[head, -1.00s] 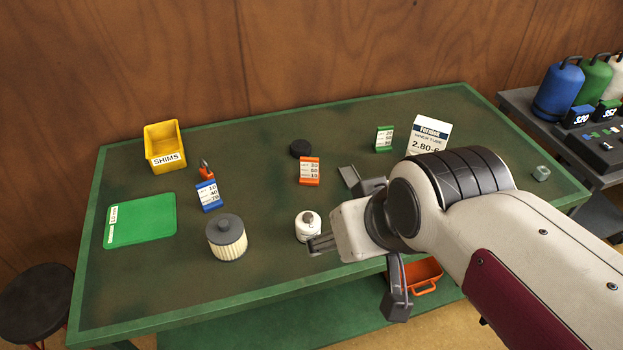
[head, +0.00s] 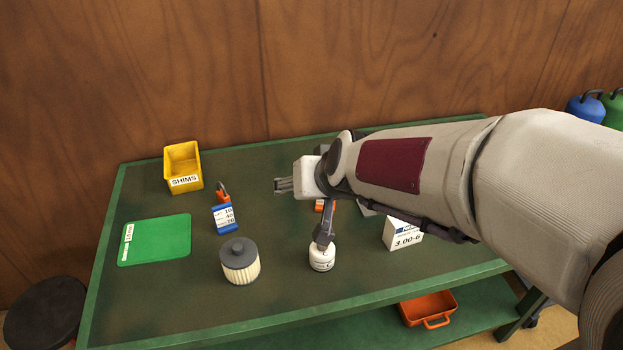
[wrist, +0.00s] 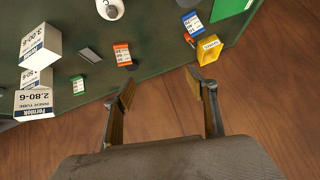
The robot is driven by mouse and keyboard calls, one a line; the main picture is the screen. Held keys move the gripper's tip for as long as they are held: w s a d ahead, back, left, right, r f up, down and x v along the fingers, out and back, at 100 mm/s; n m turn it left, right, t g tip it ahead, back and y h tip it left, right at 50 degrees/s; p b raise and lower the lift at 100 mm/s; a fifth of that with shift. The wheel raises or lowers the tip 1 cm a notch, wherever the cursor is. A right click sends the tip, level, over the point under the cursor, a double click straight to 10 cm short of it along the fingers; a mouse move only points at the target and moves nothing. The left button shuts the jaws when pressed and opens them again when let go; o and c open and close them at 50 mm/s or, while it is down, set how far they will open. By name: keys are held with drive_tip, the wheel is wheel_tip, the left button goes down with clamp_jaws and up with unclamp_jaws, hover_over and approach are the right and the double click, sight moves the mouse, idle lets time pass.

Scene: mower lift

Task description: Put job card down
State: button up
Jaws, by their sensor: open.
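No job card shows between my gripper's fingers, and I cannot tell which thing is the job card. My gripper (head: 283,186) is raised over the back of the green bench, pointing left in the head view. In the wrist view its two fingers (wrist: 160,85) are spread and empty, with the wooden wall and the bench's back edge beyond. A flat green mat (head: 160,242) with a white label strip lies at the left. My arm hides part of the bench's right side.
A yellow SHIMS bin (head: 184,168) stands at the back left. A pleated filter (head: 240,264) and a white bottle (head: 321,259) stand towards the front. White inner-tube boxes (wrist: 40,45) are at the right. An orange crate (head: 428,308) sits below. The front left is bare.

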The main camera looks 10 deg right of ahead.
drive_tip(key=w+d+f+m+h, duration=0.1)
drive_tip(key=w+d+f+h, duration=0.2)
drive_tip(key=w+f, duration=0.5)
drive_tip(key=w+d+f+m+t+h, duration=0.1)
drive_tip(key=w+d+f+m+h, duration=0.1)
drive_tip(key=w+d+f, duration=0.3)
wheel_tip(320, 180, down, 4)
drive_tip(key=w, duration=0.3)
drive_tip(key=shift+m+h, duration=0.3)
drive_tip(key=shift+h, duration=0.1)
drive_tip(key=shift+f, duration=0.1)
drive_tip(key=shift+x, duration=1.25)
drive_tip(key=shift+w+f, duration=0.1)
